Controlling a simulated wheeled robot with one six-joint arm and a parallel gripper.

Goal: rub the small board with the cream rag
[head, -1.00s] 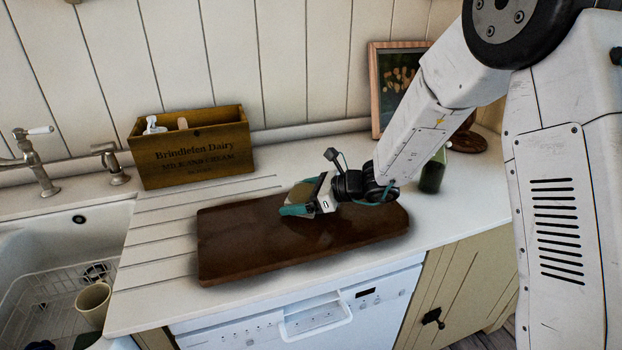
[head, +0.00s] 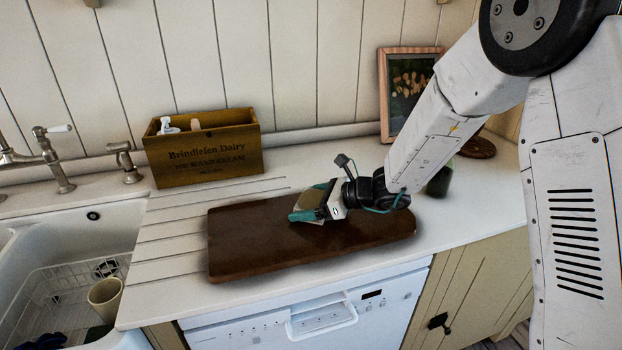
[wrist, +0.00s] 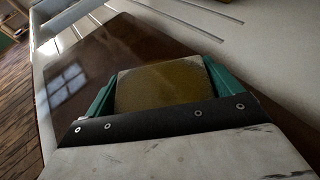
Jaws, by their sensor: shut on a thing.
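The dark brown rectangular board (head: 250,245) lies flat on the white worktop. My gripper (head: 312,208), with teal fingers, is low over the middle of the board. It is shut on the cream rag (head: 321,199), a tan-looking pad that shows between the fingers. In the wrist view the rag (wrist: 160,88) fills the gap between both fingers, with the board (wrist: 95,65) beneath and beyond it. The rag's underside is hidden, so I cannot tell for certain whether it touches the board.
A wooden dairy crate (head: 205,155) with white-topped items stands behind the board. A sink (head: 75,250) with a wire rack and cup (head: 104,298) is at left. A dark green bottle (head: 440,182) and framed picture (head: 408,85) stand at right, close to my arm.

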